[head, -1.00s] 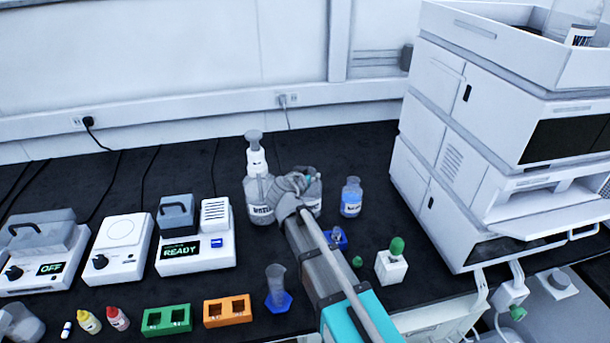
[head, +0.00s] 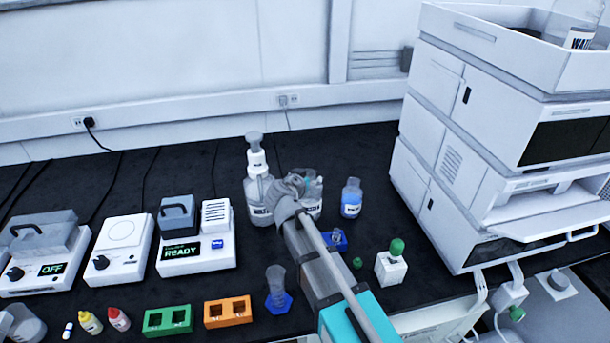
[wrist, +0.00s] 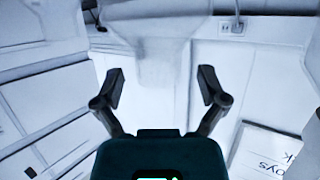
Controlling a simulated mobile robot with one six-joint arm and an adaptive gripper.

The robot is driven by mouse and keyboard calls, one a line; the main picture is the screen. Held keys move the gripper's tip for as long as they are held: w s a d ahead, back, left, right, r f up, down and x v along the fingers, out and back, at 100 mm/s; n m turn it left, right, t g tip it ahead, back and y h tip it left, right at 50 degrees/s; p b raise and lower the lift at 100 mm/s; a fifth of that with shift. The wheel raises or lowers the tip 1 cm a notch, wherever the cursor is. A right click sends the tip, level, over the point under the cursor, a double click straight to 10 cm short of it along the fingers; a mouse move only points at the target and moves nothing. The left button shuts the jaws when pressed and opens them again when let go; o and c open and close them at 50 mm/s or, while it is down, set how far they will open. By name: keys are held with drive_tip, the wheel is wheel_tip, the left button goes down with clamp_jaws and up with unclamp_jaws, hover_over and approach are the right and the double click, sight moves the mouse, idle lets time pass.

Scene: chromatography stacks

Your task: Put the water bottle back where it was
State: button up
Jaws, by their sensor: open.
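A clear bottle with a white label starting "WA" (head: 580,38) stands in the tray on top of the instrument stack, cut off by the head view's upper edge. My gripper (head: 290,184) is over the bench, just right of a clear pump bottle (head: 257,190). It partly hides another clear bottle (head: 315,195) behind it. In the wrist view my gripper (wrist: 160,88) has its fingers spread apart. A blurred pale shape (wrist: 155,50) shows beyond and between them; I cannot tell which object it is or whether anything touches it.
A blue-liquid bottle (head: 351,198) stands right of my gripper. The white instrument stack (head: 450,165) rises at right, with an open-topped tray (head: 480,30). Devices, including one reading READY (head: 195,250), stand left. Small racks (head: 228,312) line the front.

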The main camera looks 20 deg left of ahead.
drive_tip(key=p+v, duration=0.3)
drive_tip(key=v, duration=0.7)
drive_tip(key=shift+s+r+p, duration=0.15)
drive_tip(key=shift+s+p, duration=0.15)
drive_tip(key=shift+s, duration=0.05)
